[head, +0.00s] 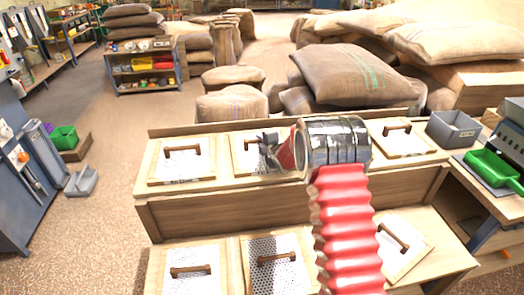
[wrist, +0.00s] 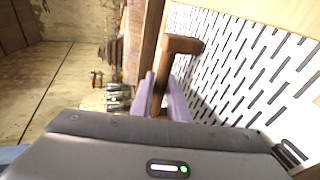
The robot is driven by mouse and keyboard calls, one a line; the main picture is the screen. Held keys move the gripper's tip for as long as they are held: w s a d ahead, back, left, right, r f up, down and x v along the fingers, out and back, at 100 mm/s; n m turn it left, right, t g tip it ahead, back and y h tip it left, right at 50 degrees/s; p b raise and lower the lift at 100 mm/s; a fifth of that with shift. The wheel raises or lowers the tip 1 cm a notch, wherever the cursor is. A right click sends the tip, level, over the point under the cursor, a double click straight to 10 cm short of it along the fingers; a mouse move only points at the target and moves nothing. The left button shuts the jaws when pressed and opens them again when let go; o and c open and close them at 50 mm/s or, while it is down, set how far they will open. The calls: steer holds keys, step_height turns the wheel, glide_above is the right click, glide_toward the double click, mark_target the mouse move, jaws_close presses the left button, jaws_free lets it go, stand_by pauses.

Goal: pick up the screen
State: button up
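Several screens with brown wooden handles lie in two rows on a stepped wooden bench. In the back row are a left screen (head: 182,172), a second screen (head: 241,163) partly hidden by my gripper, and a right screen (head: 402,146). The front row has a left screen (head: 192,286), a middle screen (head: 287,281) and a right screen (head: 388,264). My gripper (head: 266,146) is at the second back screen's handle. In the wrist view, the purple fingers of my gripper (wrist: 163,97) stand either side of a wooden handle (wrist: 183,44) on a slotted screen (wrist: 245,70). Whether they press on it is unclear.
A grey bin (head: 453,130) stands at the back right, near a green scoop (head: 490,168). Sacks (head: 345,75) are piled behind the bench. A shelf with coloured bins (head: 145,68) stands at the far left. The floor left of the bench is mostly clear.

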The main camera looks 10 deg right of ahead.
steer(key=shift+f, duration=0.1)
jaws_close()
step_height(320, 180, up, 10)
steer(key=shift+r, duration=0.15)
stand_by(0.7)
stand_by(0.5)
